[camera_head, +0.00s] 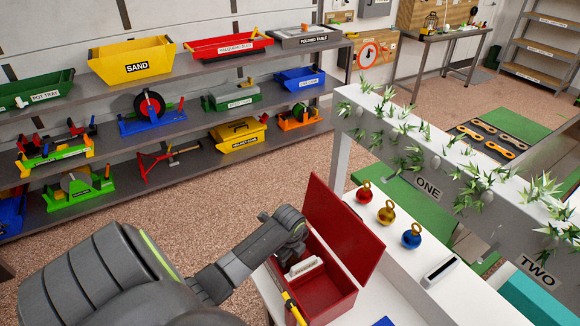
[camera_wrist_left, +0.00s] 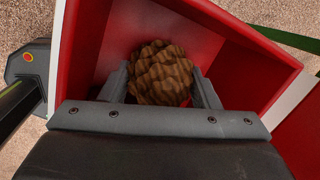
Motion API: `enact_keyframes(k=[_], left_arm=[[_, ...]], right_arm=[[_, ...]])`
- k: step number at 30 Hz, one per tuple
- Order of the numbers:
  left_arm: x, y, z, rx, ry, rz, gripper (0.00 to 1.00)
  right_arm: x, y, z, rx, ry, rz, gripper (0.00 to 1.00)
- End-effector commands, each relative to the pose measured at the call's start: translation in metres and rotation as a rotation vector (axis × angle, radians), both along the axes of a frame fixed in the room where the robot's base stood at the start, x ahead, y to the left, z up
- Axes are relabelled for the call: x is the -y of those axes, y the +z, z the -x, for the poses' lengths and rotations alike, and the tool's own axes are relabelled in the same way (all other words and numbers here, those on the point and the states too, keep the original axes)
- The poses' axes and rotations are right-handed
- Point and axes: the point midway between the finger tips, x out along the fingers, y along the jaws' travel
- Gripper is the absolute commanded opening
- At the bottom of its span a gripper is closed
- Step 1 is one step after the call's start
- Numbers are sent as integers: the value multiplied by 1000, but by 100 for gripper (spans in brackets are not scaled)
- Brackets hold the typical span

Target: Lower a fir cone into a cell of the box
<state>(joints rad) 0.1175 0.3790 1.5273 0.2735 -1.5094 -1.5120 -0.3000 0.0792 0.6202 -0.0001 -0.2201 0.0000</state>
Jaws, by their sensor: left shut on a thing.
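The red box (camera_head: 332,307) stands on the white table with its lid (camera_head: 343,228) raised. My left gripper (camera_head: 299,264) reaches down into the box opening. In the left wrist view, the gripper (camera_wrist_left: 161,88) is shut on a brown fir cone (camera_wrist_left: 160,72), with one finger on each side. Red box walls (camera_wrist_left: 250,62) surround the cone in that view. The cone is hidden in the head view. My right gripper is not in view.
Red (camera_head: 364,192), gold (camera_head: 386,212) and blue (camera_head: 411,236) ornaments stand behind the lid. A black-and-white slotted thing (camera_head: 440,271) lies right of them. A yellow-and-black thing (camera_head: 293,308) lies along the box's left side. Shelves with colourful bins (camera_head: 134,63) stand behind.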

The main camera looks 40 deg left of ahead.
Motion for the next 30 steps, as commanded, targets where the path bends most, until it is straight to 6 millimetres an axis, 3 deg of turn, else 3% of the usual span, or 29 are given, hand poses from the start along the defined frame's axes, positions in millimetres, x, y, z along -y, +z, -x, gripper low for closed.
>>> enact_keyframes(k=[3,4,9,20,26,30], left_arm=[[0,0,0,0,0,0,34],[0,0,0,0,0,0,59],[0,0,0,0,0,0,81],[0,4,0,1,0,0,81],[2,26,3,4,-1,-1,81],[5,54,6,5,-1,-2,81]], right_arm=[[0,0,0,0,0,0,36],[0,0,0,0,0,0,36],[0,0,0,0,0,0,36],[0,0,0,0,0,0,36],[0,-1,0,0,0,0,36],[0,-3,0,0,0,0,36]])
